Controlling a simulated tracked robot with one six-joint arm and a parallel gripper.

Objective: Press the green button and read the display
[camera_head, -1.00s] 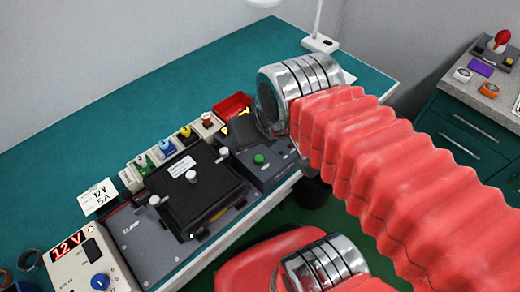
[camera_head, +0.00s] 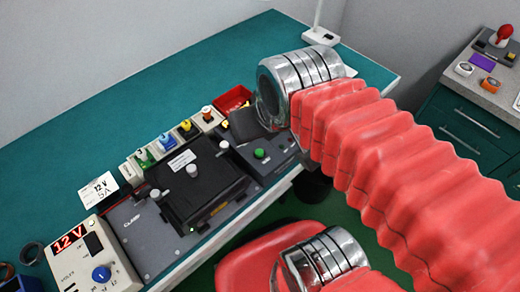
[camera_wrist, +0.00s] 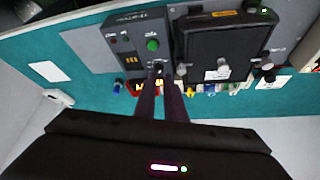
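The green button (camera_head: 259,153) sits on a small dark grey box (camera_head: 280,165) at the right end of the equipment on the bench. In the wrist view the green button (camera_wrist: 152,45) is just beyond my fingertips. My gripper (camera_wrist: 160,72) has its two dark fingers close together, nothing seen between them. The tips overlap the box's edge in the picture; I cannot tell whether they touch it. A small lit orange display (camera_wrist: 131,60) is on the same box, too small to read.
A black clamp fixture (camera_head: 190,190) stands beside the button box. A power supply (camera_head: 95,262) at the left shows 12 V. Several coloured connectors (camera_head: 165,143) and a red tray (camera_head: 232,101) line the back. The rear bench top is clear.

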